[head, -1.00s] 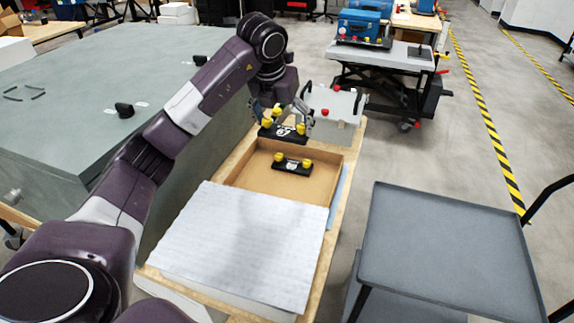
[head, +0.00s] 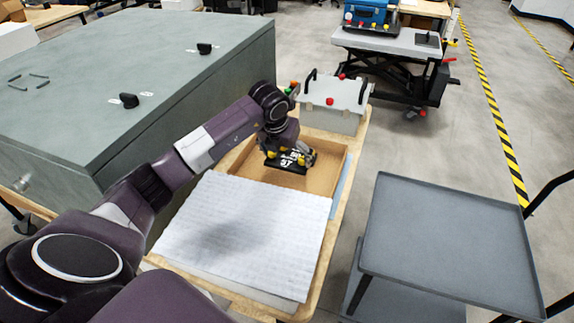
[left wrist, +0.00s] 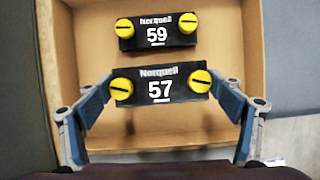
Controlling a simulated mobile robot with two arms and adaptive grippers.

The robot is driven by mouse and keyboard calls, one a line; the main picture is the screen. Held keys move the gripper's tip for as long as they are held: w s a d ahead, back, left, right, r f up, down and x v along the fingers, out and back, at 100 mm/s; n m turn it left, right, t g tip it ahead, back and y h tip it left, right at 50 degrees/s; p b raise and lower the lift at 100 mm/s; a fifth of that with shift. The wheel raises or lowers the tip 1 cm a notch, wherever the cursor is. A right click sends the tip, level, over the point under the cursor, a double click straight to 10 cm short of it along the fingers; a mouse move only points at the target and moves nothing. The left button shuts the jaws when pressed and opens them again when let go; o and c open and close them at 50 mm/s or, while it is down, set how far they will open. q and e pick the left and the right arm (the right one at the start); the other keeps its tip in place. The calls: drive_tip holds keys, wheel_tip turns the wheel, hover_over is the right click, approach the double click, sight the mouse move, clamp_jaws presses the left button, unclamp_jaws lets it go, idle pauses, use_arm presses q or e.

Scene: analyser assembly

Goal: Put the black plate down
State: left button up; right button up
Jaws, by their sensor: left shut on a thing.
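My left gripper (head: 297,152) is low over the open cardboard box (head: 322,187), its arm coming in from the left. In the head view the hand partly hides the plates. My right gripper is not in view.
A white padded sheet (head: 240,235) covers the near part of the wooden table. A grey-white case (head: 335,100) with black handles stands just behind the box. A large grey-green cabinet (head: 130,75) is at left, a grey tray cart (head: 450,245) at right. Bare box floor surrounds the plates.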

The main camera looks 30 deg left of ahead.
sight(286, 163)
use_arm(q)
wheel_tip(286, 163, down, 4)
drive_tip(key=shift+r, duration=0.15)
drive_tip(key=shift+f, duration=0.25)
drive_tip(key=o, duration=1.1)
drive_tip(key=shift+o, duration=0.2)
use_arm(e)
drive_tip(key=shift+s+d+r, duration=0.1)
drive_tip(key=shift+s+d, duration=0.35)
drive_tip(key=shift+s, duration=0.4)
